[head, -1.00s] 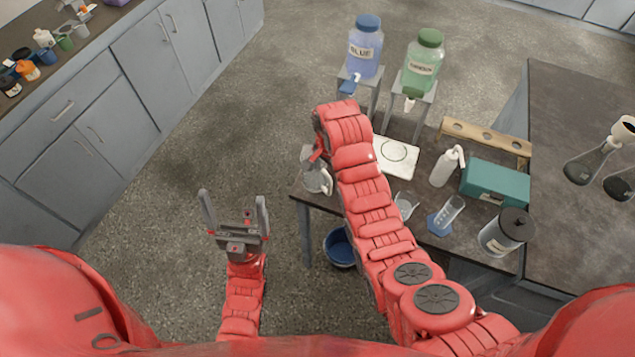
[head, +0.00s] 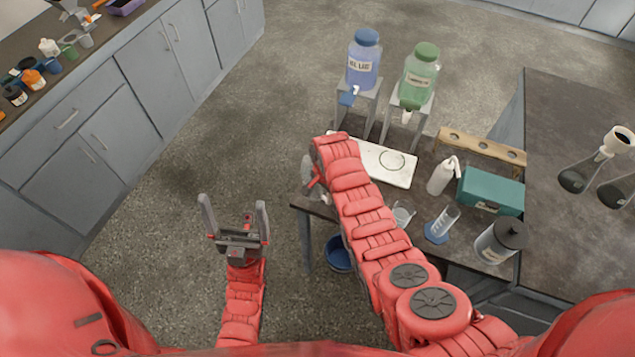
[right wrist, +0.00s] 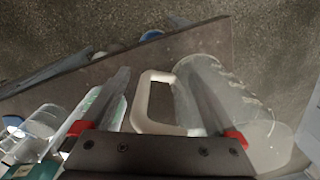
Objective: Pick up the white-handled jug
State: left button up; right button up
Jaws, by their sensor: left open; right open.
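The jug is clear with a white handle. In the head view its clear body (head: 307,170) shows at the near left corner of the small table, partly hidden behind my right arm. In the right wrist view the clear body (right wrist: 238,95) is at right and the white looped handle (right wrist: 143,103) is between the fingers of my right gripper (right wrist: 156,72). That gripper is open, one finger left of the handle and the other overlapping the jug's side; contact cannot be told. My left gripper (head: 233,216) is open and empty over the floor, left of the table.
A white plate (head: 398,168), a wash bottle (head: 441,176), a teal box (head: 491,190), a beaker (head: 403,214) and a cylinder (head: 442,223) stand near my right arm. Blue (head: 363,64) and green (head: 419,78) carboys stand behind. A blue bucket (head: 338,253) is below.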

grip_shut()
dwell(0.3)
jog(key=shift+w+r, duration=0.1)
jog(key=shift+r, duration=0.1)
dwell(0.4)
jog(key=shift+r+b, duration=0.8)
jog(key=shift+b, duration=0.05)
jog(key=shift+r+b, duration=0.55)
jog(key=shift+r, duration=0.15)
jog(key=shift+s+r+b, duration=0.1)
jog(key=shift+s+b, duration=0.3)
jog(key=shift+s, duration=1)
jog(key=s+r+p, duration=0.1)
jog(key=s+p, duration=0.8)
jog(key=s, duration=0.4)
jog(key=shift+a+r, duration=0.2)
jog(key=shift+r, duration=0.05)
